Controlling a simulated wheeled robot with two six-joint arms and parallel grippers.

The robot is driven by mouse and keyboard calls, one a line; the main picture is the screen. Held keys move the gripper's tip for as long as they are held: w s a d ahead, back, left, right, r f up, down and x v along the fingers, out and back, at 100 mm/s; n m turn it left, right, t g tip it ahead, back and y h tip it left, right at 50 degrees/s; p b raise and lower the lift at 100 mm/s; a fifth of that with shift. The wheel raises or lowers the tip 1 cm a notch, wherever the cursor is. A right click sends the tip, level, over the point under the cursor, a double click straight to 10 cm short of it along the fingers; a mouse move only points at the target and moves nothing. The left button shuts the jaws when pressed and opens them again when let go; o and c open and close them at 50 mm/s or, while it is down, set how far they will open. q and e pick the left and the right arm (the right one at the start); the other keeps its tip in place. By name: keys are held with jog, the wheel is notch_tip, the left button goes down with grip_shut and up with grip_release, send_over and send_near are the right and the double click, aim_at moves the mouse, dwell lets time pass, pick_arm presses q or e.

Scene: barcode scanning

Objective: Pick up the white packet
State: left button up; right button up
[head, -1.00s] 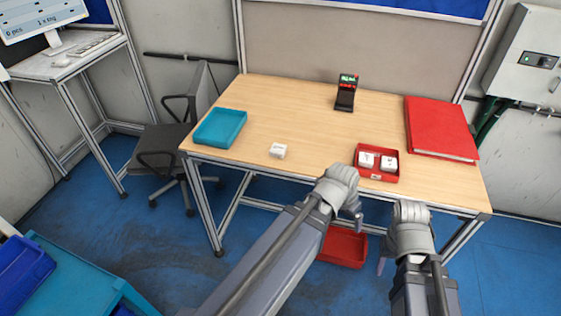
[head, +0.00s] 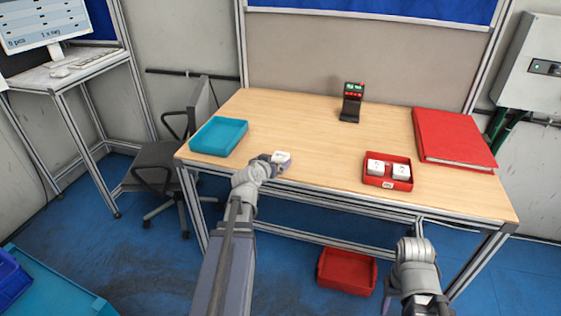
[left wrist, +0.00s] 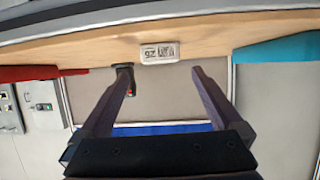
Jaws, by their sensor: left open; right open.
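A white packet (head: 282,156) lies alone on the table near its front edge, right of the blue tray. In the left wrist view the white packet (left wrist: 160,52) shows a printed label and sits ahead of the gap between my fingers. My left gripper (head: 272,165) is beside the packet at the table's front edge. Its fingers stand open and empty in the left wrist view (left wrist: 160,72), with nothing between them. My right gripper (head: 413,252) is in front of the table, away from the packet; its fingers are mostly hidden.
A small red tray (head: 388,186) holds two similar white packets. A blue tray (head: 218,136) is at the table's left, a black scanner (head: 351,103) at the back, and a red binder (head: 453,138) at the right. A red bin (head: 346,270) is below. The table (head: 300,128) is clear in the middle.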

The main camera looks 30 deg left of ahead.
aim_at(281, 155)
pick_arm(q)
jog(key=b+x, duration=0.2)
jog(key=x, duration=0.5)
jog(key=shift+a+f+b, duration=0.15)
jog(key=shift+f+b, duration=0.05)
jog(key=shift+b, duration=0.1)
jog(key=shift+r, duration=0.1)
jog(key=shift+c, duration=0.4)
jog(key=c, duration=1.5)
jog(key=shift+o, duration=0.2)
jog(key=shift+r, duration=0.15)
notch_tip(281, 155, up, 10)
jog(key=p, duration=1)
